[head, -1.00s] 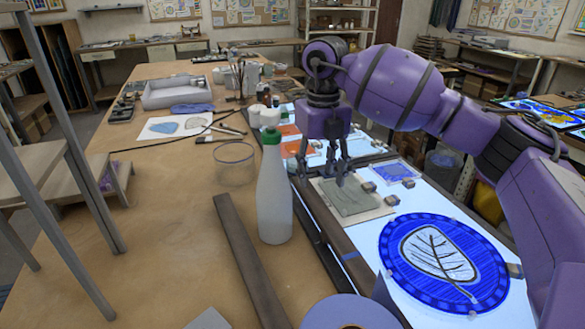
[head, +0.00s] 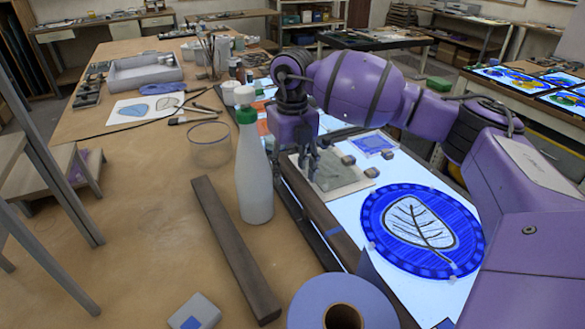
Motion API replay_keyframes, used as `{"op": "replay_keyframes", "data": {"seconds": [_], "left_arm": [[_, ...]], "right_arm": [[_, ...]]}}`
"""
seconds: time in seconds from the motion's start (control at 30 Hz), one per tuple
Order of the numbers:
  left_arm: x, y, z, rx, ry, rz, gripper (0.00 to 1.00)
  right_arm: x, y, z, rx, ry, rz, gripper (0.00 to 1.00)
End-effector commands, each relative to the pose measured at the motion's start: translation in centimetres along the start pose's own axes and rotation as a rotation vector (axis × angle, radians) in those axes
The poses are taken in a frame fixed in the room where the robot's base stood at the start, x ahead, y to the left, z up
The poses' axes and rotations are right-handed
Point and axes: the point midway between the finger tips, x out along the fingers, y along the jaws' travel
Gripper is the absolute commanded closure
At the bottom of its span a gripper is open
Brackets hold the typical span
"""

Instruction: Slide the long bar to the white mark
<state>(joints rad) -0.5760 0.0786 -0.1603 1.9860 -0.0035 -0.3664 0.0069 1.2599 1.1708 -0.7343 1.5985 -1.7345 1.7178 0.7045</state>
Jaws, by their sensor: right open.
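A long dark brown bar (head: 323,218) with a blue patch on it lies along the left edge of the lit panel. A second dark brown bar (head: 234,246) lies on the tabletop left of the white bottle. I cannot make out a white mark for certain. My right gripper (head: 311,172) points down, open, at the far part of the bar beside the panel, by the left edge of a grey glass sheet (head: 338,174). I cannot tell whether its fingers touch the bar. My left gripper is out of view.
A white bottle with a green band (head: 254,170) stands close left of the lit panel's bar. A purple-blue roll (head: 313,298) and a small grey box (head: 193,311) are at the front. A round blue leaf panel (head: 375,227) lies on the lit panel (head: 404,287).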

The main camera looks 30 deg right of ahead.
Motion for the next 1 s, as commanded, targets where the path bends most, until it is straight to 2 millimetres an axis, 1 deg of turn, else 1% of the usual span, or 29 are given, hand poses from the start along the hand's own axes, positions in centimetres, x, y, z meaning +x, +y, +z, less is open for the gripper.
{"op": "replay_keyframes", "data": {"seconds": [0.1, 0.13, 0.5, 0.67, 0.73, 0.9, 1.0], "left_arm": [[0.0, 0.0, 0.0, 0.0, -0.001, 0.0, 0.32], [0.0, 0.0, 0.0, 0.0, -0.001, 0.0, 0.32], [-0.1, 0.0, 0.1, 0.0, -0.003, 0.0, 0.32], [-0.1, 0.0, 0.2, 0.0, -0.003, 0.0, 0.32], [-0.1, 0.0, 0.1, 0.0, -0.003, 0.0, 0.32], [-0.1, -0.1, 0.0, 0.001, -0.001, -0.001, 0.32], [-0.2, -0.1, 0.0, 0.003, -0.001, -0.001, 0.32]], "right_arm": [[0.0, 0.0, 0.0, 0.0, 0.001, 0.0, 0.5], [0.0, 0.0, 0.0, 0.0, 0.001, 0.0, 0.53], [0.0, 0.0, 0.0, 0.0, 0.001, 0.0, 1.0], [0.0, 0.0, 0.0, 0.0, 0.001, 0.0, 1.0], [0.0, -0.3, 0.0, 0.001, 0.001, -0.001, 1.0], [-0.1, -2.8, 0.0, 0.005, 0.002, -0.003, 1.0], [-0.1, -3.8, 0.0, 0.002, 0.001, -0.002, 1.0]]}}
